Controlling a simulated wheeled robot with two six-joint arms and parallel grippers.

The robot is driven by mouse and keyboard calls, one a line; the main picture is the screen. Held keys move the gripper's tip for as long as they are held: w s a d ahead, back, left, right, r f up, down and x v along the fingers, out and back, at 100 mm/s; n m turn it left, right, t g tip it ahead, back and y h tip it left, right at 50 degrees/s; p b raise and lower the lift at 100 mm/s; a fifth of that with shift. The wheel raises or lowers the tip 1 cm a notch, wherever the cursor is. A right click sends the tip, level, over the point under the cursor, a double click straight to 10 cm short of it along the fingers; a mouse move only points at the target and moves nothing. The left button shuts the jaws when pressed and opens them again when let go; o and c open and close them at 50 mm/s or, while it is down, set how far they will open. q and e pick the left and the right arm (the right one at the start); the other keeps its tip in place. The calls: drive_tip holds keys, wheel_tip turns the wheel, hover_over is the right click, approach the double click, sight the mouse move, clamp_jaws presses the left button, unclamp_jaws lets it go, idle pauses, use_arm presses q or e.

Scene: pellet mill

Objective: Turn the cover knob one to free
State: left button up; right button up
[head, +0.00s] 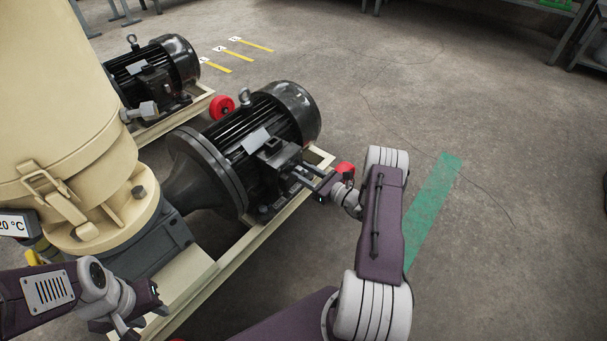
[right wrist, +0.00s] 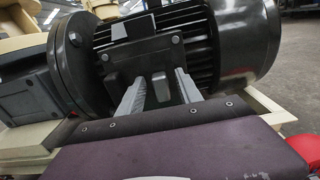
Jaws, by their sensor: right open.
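My right gripper (head: 308,177) is at the near side of the black motor (head: 262,140), close to its dark terminal box (head: 277,158). Small round fasteners show at the box's upper corners. I cannot tell which of these is cover knob one. My left gripper (head: 148,295) is low at the left, beside the mill base; its fingers are not clear.
A cream frame rail (head: 235,262) runs under the motor. A second motor (head: 155,75) stands behind, with a red round part (head: 222,107) between the two. A temperature display (head: 15,224) is at the left. The floor at the right is open, with a green stripe (head: 430,210).

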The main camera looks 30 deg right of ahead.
clamp_jaws()
drive_tip(key=shift+n, duration=0.4)
drive_tip(key=n+p, duration=0.1)
drive_tip(key=n, duration=0.1)
drive_tip(key=shift+a+n+p, duration=0.2)
drive_tip(key=shift+n+p, duration=0.15)
drive_tip(key=shift+n, duration=0.05)
drive_tip(key=n+p, duration=0.1)
drive_tip(key=n, duration=0.1)
drive_tip(key=n+p, duration=0.1)
drive_tip(key=n, duration=0.2)
drive_tip(key=shift+s+a+f+n, duration=0.1)
drive_tip(key=shift+s+a+n, duration=0.1)
drive_tip(key=shift+n, duration=0.1)
drive_tip(key=n+p, duration=0.1)
drive_tip(key=n, duration=0.2)
drive_tip(key=n+p, duration=0.1)
drive_tip(key=n, duration=0.1)
drive_tip(key=f+n, duration=0.1)
drive_tip(key=n, duration=0.2)
drive_tip(key=shift+a+n+p, duration=0.1)
drive_tip(key=shift+n+p, duration=0.2)
drive_tip(key=shift+p, duration=0.1)
